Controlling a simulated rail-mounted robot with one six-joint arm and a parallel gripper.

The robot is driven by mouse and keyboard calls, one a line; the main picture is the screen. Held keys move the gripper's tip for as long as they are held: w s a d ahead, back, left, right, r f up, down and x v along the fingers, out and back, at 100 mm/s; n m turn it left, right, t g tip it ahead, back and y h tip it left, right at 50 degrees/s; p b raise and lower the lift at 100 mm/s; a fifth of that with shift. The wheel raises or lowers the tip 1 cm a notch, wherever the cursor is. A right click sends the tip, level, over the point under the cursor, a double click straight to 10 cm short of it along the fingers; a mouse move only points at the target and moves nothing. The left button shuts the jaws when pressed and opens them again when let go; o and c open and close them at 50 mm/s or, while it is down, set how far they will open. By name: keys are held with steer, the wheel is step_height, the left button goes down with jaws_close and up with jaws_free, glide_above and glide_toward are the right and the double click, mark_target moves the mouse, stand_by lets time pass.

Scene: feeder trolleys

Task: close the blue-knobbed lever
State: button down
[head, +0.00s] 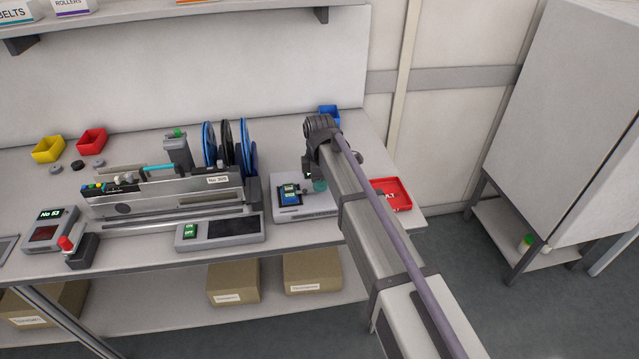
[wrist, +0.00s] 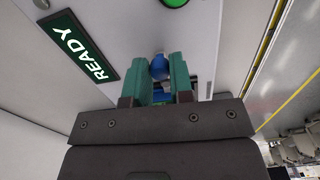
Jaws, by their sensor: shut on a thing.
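The blue knob (wrist: 159,67) of the lever shows in the wrist view, between the two green fingers of my gripper (wrist: 161,78). The fingers are shut on it. The lever's arm is mostly hidden behind the fingers, so its angle cannot be told. My arm hides the knob there.
A green READY sign (wrist: 79,48) and a green button (wrist: 174,2) are close to the fingers. A red tray (head: 391,194) lies right of my arm, a blue bin (head: 329,112) behind it. Reels (head: 227,143) and a feeder (head: 170,197) stand to the left.

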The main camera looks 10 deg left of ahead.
steer(key=shift+w+a+n, duration=0.1)
steer(key=shift+w+n, duration=0.1)
steer(key=shift+n, duration=0.3)
steer(key=c, duration=1)
jaws_free()
step_height(320, 180, up, 11)
steer(key=p, duration=1)
steer(key=shift+f+p, duration=0.1)
steer(key=shift+p, duration=0.3)
